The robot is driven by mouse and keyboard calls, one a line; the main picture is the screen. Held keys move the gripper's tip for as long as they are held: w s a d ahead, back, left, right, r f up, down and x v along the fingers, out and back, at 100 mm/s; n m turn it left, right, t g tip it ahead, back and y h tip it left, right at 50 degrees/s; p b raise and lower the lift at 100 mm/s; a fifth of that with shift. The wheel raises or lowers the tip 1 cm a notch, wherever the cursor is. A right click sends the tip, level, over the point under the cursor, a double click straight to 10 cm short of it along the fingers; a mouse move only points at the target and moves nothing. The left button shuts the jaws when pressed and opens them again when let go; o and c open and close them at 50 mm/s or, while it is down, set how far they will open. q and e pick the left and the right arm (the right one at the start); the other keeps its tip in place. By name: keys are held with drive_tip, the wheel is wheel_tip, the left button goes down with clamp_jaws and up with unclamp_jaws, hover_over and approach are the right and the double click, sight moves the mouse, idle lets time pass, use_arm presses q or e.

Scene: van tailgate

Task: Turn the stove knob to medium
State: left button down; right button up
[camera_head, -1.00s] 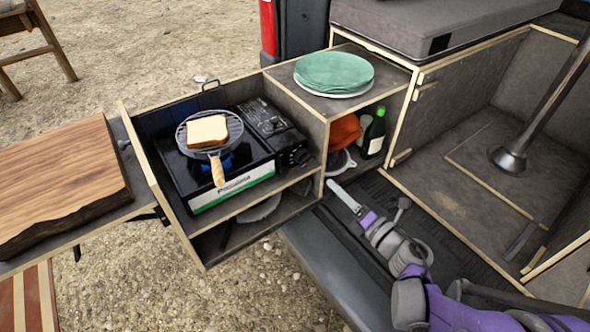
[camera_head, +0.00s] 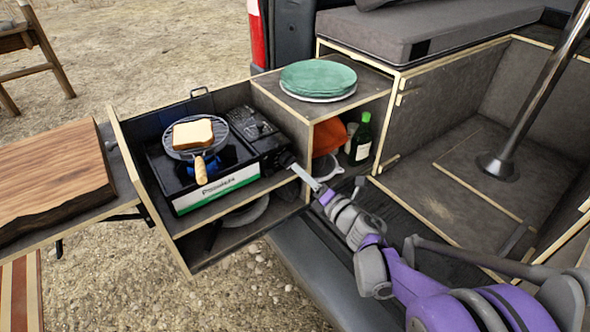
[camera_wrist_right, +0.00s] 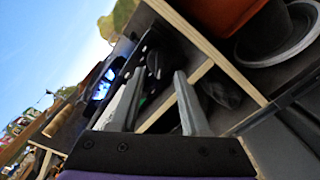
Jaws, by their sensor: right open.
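The black camping stove (camera_head: 216,188) stands on the upper shelf of the pull-out box, with blue flame showing under its grill. The stove knob (camera_head: 285,158) is on the front of its right-hand section, small and dark; its setting cannot be read. My right gripper (camera_head: 303,176) is just right of and in front of the knob, apart from it. In the right wrist view, its two grey fingers (camera_wrist_right: 156,84) are spread, with the dark knob area (camera_wrist_right: 153,62) beyond and between the tips. My left gripper is not in view.
A slice of bread (camera_head: 193,133) lies on the round wire grill, whose wooden handle (camera_head: 201,168) points forward. Green plates (camera_head: 318,79) top the cabinet. A green bottle (camera_head: 361,140) and an orange pot (camera_head: 328,138) stand below. A wooden panel edge borders the stove shelf's right side.

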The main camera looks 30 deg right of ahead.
sight(288, 161)
drive_tip(key=shift+w+a, duration=0.2)
drive_tip(key=shift+w, duration=1.5)
clamp_jaws()
